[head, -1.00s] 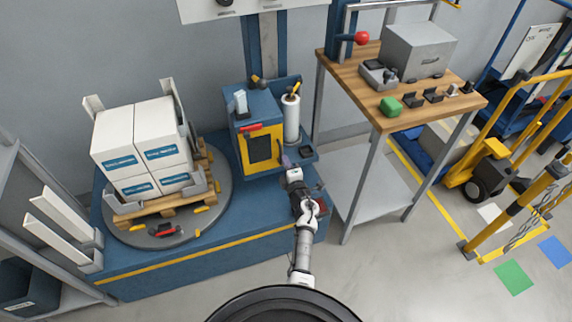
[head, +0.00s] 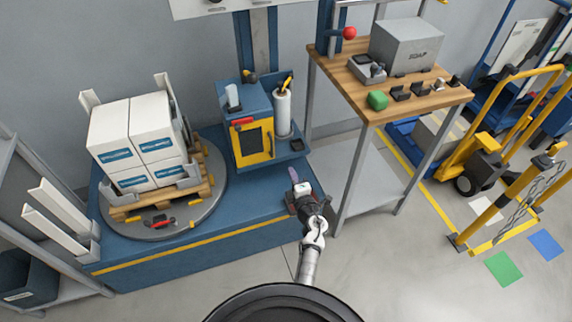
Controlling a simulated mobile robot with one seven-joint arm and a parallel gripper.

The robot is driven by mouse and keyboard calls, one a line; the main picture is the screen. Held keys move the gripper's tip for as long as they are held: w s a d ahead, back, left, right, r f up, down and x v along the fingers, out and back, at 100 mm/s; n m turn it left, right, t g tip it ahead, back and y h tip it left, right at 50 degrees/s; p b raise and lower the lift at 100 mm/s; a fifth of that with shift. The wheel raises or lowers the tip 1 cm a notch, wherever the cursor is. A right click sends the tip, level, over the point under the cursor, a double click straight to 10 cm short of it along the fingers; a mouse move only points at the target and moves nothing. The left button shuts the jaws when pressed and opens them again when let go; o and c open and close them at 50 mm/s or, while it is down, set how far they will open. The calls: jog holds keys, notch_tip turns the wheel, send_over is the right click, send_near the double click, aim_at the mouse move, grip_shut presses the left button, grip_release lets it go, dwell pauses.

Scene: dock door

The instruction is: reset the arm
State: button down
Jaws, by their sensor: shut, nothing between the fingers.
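My gripper (head: 294,173) shows in the head view over the right end of the blue bench (head: 235,205), in front of the yellow-fronted cabinet. Its small purple-grey fingers look closed and point away from me, towards the cabinet. Nothing shows between them. My arm reaches up from the bottom middle of the view, with its wrist near the bench's right edge. I cannot tell how high the fingers are above the bench top. The wrist hides part of the bench corner.
White boxes (head: 139,139) stand on a pallet on a round turntable (head: 216,200) at left. The blue-and-yellow cabinet (head: 251,143) and a white roll (head: 283,113) stand behind my gripper. A wooden-topped table (head: 390,104) stands at right. Grey floor (head: 400,270) is open at lower right.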

jog(key=shift+d+v, duration=0.2)
jog(key=shift+v, duration=0.65)
jog(key=shift+d+v, duration=0.2)
jog(key=shift+v, duration=0.65)
jog(key=shift+w, duration=0.15)
